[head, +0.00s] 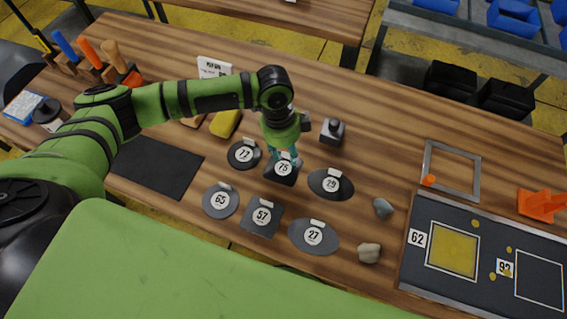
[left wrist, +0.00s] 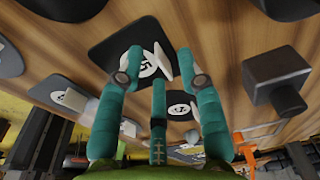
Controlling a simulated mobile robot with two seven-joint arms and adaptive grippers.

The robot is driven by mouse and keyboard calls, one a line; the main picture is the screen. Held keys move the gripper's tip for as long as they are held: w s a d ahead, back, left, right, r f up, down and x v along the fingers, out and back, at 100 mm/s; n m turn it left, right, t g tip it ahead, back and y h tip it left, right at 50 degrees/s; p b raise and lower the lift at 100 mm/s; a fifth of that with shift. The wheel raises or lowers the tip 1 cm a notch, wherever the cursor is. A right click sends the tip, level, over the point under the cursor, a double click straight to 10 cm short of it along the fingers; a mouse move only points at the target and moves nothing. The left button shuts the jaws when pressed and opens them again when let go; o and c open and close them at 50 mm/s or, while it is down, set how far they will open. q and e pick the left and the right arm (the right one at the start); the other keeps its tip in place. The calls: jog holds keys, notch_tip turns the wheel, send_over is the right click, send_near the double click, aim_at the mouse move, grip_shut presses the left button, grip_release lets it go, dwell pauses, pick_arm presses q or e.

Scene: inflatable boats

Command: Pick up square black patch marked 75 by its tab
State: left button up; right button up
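The square black patch marked 75 (head: 278,178) lies on the wooden table in the middle of the patch group. Its pale tab shows at its far edge, partly hidden by my left gripper (head: 284,152). In the left wrist view, a dark patch (left wrist: 108,55) with a white number disc lies beyond the teal fingers of the left gripper (left wrist: 162,62). A pale upright tab (left wrist: 162,62) stands between the spread fingers, with gaps on both sides. The left gripper is open and holds nothing. My right gripper is not in view.
Patches 77 (head: 235,160), 29 (head: 343,189), 65 (head: 212,208), 57 (head: 258,229) and 27 (head: 300,242) lie close around. A dark block-shaped tool (head: 332,132) stands behind right. Two grey stones, a grey frame (head: 478,172) and a dark board (head: 420,270) lie to the right.

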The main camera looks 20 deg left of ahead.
pick_arm(q)
jog(key=shift+w+f, duration=0.1)
jog(key=shift+f, duration=0.1)
grip_shut()
jog(key=shift+r, duration=0.15)
